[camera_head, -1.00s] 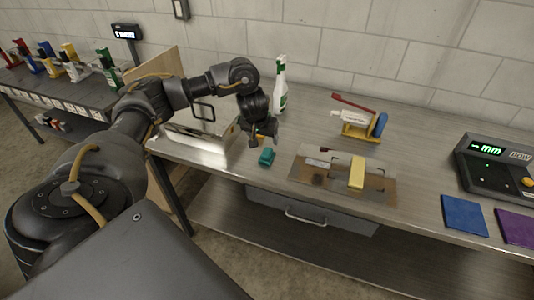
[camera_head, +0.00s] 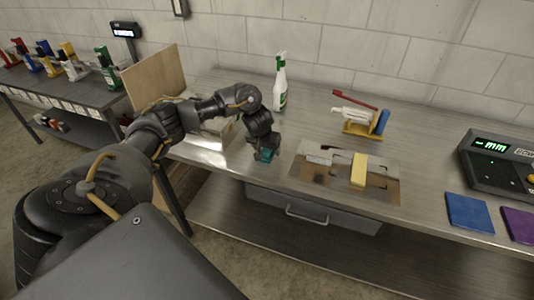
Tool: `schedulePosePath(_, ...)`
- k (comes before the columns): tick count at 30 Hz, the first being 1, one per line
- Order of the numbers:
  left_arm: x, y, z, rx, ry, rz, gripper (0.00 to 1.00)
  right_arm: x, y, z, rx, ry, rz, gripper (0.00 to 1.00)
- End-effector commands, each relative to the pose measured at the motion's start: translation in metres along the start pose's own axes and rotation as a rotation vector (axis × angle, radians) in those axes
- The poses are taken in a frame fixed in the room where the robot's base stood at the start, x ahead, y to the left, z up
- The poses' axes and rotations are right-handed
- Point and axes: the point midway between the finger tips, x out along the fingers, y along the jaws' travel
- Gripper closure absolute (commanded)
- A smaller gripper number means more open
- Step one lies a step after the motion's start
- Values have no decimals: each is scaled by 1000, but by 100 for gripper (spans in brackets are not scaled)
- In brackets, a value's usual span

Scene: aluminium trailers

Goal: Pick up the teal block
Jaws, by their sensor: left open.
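The teal block (camera_head: 265,155) is a small piece on the metal workbench, near its front edge and left of the flat metal plate. My left gripper (camera_head: 265,153) is down over it, with the dark fingers around the block and hiding part of it. The gripper is open; whether the fingers touch the block cannot be made out. My right gripper is not in view.
A shiny metal box (camera_head: 205,135) stands to the left behind my arm. A spray bottle (camera_head: 280,84) stands behind the gripper. The plate (camera_head: 318,175) carries a yellow block (camera_head: 359,170). A red, white and yellow holder (camera_head: 362,122) stands further back. Blue (camera_head: 469,213) and purple mats lie at right.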

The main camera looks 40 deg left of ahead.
Motion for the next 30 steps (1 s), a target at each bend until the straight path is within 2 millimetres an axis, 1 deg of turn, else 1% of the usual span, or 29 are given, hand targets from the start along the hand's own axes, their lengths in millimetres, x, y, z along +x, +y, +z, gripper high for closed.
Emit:
schedulePosePath(1, 5, 0, 1, 1, -2, -1, 29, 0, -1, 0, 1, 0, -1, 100)
schedulePosePath(3, 9, 0, 0, -1, 0, -1, 29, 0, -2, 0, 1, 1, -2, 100)
schedulePosePath(10, 10, 0, 0, 1, 1, 0, 29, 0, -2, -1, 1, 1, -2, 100)
schedulePosePath(21, 10, 0, 0, 1, 1, 0, 78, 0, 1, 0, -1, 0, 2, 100)
schedulePosePath(30, 8, 0, -1, 1, 2, 0, 78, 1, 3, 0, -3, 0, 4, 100)
